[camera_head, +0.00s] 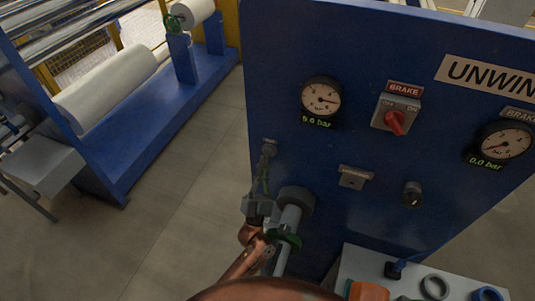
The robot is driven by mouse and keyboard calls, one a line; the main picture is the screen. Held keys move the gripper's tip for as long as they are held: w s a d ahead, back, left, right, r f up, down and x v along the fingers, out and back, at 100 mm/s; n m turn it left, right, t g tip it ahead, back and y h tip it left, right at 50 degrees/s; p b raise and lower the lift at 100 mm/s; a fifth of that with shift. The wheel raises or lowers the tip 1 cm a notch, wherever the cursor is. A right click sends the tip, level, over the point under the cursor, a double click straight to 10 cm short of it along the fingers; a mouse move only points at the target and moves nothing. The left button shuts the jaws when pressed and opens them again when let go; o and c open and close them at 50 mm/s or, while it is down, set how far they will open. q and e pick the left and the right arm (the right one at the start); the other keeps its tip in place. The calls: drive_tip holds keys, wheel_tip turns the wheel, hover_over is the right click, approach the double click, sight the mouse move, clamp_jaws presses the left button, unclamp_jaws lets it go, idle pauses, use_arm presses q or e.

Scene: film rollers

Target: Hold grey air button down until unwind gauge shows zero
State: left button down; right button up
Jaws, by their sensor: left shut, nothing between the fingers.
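The blue unwind panel (340,150) fills the right half of the head view. A small grey button (269,147) is low on the panel's left edge. My left gripper (263,172) is shut and empty, its fingertips just below and at the button; I cannot tell whether they touch it. My right gripper is out of view.
A red brake switch (395,122), a black knob (412,194) and a second gauge (503,144) reading 0.0 bar are on the panel. White rollers (108,85) are at left, with bare floor between.

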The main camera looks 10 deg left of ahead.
use_arm(q)
drive_tip(key=shift+w+d, duration=0.1)
drive_tip(key=shift+w, duration=0.15)
drive_tip(key=shift+w, duration=0.5)
idle(0.8)
drive_tip(key=shift+s, duration=0.15)
idle(2.7)
drive_tip(key=shift+s+p, duration=0.35)
drive_tip(key=shift+s, duration=0.4)
drive_tip(key=s+p, duration=0.1)
drive_tip(key=s, duration=0.1)
drive_tip(key=s+a+p, duration=0.1)
drive_tip(key=s, duration=0.2)
drive_tip(key=shift+a, duration=0.1)
drive_tip(key=shift+w+f, duration=0.1)
idle(0.4)
